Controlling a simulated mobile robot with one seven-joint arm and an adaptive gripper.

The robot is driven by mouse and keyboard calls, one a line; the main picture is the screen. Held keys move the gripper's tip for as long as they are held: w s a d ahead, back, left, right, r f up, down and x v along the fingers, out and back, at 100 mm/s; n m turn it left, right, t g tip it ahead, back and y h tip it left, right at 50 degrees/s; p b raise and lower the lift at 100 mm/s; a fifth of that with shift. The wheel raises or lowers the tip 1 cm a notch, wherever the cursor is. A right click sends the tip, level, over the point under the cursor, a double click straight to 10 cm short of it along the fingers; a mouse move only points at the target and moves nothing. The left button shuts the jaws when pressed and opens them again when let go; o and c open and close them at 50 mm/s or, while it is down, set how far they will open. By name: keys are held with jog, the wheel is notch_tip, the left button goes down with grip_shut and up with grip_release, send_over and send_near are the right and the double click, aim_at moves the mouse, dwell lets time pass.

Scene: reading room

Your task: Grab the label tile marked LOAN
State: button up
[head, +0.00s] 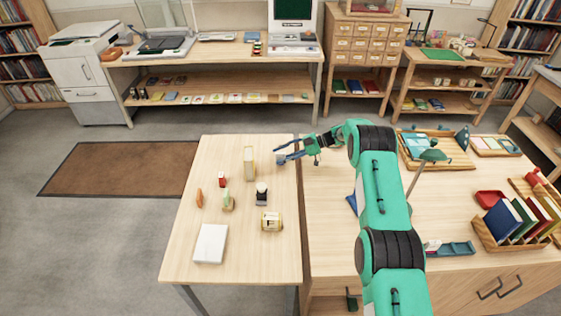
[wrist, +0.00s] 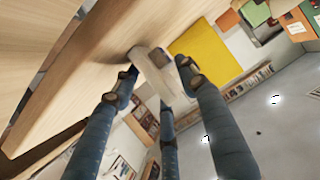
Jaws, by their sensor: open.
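My gripper (head: 283,153) is open and reaches over the far right of the left table in the head view. In the wrist view its blue-grey fingers (wrist: 157,68) are spread around a pale beige block (wrist: 154,82) near a wooden surface; I cannot tell whether they touch it. No lettering is readable on the block, so I cannot tell if it is the LOAN tile. No tile marked LOAN can be made out in the head view.
On the left table (head: 185,262) stand a tall cream block (head: 249,162), a red block (head: 222,180), a black-and-white item (head: 262,195), a wooden roller-like item (head: 271,222) and a white book (head: 210,243). The right table carries a book rack (head: 486,236) and trays.

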dwell(0.3)
grip_shut()
jog(key=shift+r, duration=0.15)
jog(key=shift+r, duration=1.4)
jog(key=shift+s+r+p, duration=0.15)
jog(key=shift+r+p, duration=0.2)
jog(key=s+d+r+p, duration=0.1)
jog(key=s+d, duration=0.2)
jog(key=s, duration=1.2)
jog(key=shift+s+r, duration=0.15)
jog(key=shift+s, duration=0.05)
jog(key=shift+d, duration=0.1)
